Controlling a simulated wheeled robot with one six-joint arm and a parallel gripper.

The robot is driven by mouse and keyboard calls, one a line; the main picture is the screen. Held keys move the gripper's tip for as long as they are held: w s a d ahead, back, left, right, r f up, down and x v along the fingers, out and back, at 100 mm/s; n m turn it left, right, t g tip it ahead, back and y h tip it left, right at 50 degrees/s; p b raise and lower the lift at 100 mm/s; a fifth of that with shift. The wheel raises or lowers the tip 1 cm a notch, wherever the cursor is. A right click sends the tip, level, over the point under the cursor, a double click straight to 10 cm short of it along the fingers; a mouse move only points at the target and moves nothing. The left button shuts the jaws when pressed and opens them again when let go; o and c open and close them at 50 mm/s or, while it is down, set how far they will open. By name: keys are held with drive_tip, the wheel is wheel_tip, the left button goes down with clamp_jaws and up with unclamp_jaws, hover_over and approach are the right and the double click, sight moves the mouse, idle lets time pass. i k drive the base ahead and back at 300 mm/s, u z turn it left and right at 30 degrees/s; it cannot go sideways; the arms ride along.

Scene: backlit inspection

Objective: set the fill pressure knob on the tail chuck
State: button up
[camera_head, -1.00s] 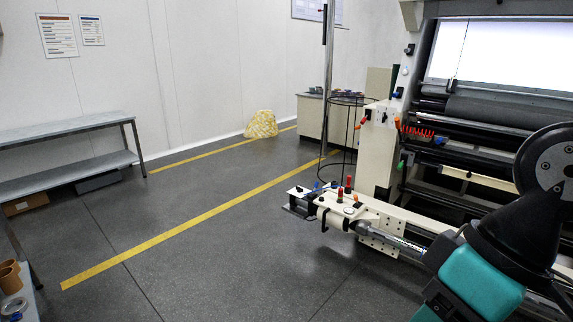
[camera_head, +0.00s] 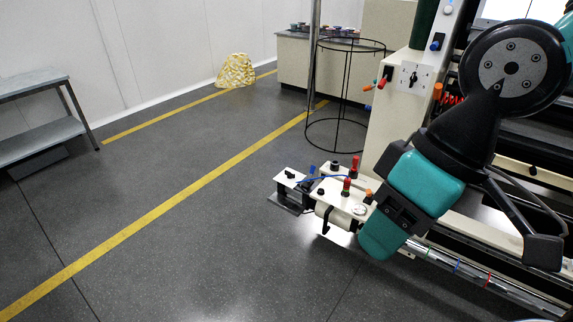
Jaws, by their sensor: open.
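The cream unit (camera_head: 328,190) at the left end of the machine's low rail carries several small knobs and a round dial gauge (camera_head: 360,209). A red knob (camera_head: 347,186) and another red-topped knob (camera_head: 355,166) stand upright on it, with an orange one (camera_head: 368,196) near the gauge. I cannot tell which is the fill pressure knob. The metal chuck nose is hidden behind my arm. My gripper (camera_head: 463,240) is open, above the rail and right of the knobs, apart from them. A black finger shows at its right; the left side is unclear.
The cream machine cabinet (camera_head: 410,108) with a dial plate stands behind the unit. A black wire stand (camera_head: 337,120) is on the floor behind it. A grey bench (camera_head: 45,130) is far left. The floor between yellow lines (camera_head: 190,195) is clear.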

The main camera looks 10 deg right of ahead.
sight(289, 174)
drive_tip(key=z, duration=0.45)
drive_tip(key=i, duration=1.4)
drive_tip(key=u, duration=0.35)
drive_tip(key=i, duration=0.65)
drive_tip(key=u, duration=0.4)
